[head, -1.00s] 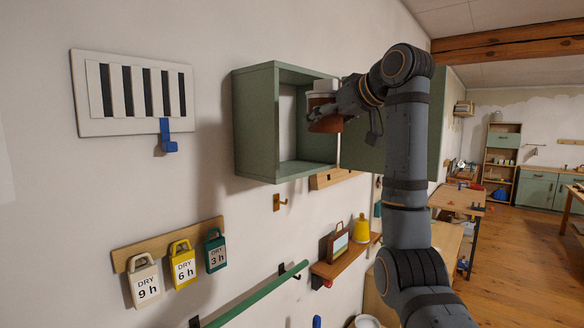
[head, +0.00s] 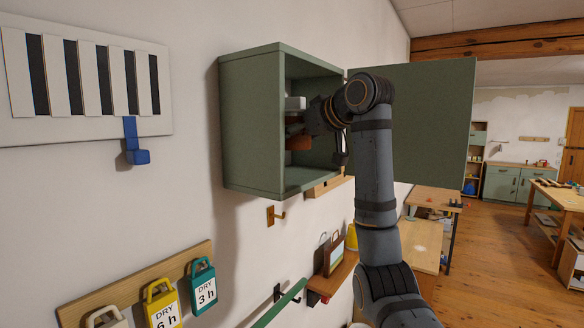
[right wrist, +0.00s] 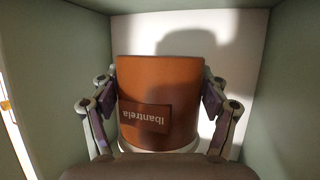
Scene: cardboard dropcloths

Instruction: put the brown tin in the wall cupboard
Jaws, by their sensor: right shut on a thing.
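The brown tin (right wrist: 160,85) is between the two fingers of my right gripper (right wrist: 160,108) in the right wrist view, with a label that reads upside down. In the head view the tin (head: 298,142) shows partly inside the green wall cupboard (head: 250,125), and my right gripper (head: 302,125) hides much of it. The right gripper is shut on the tin, above the cupboard floor in the head view; whether the tin touches anything cannot be told. The cupboard door (head: 425,120) stands wide open to the right. My left gripper is not in view.
A vent with a blue lever (head: 135,145) is on the wall at left. Tags hang on a wooden rail (head: 85,300) below. A small shelf (head: 335,275) holds a framed box under the cupboard. Workbenches (head: 435,198) stand farther right.

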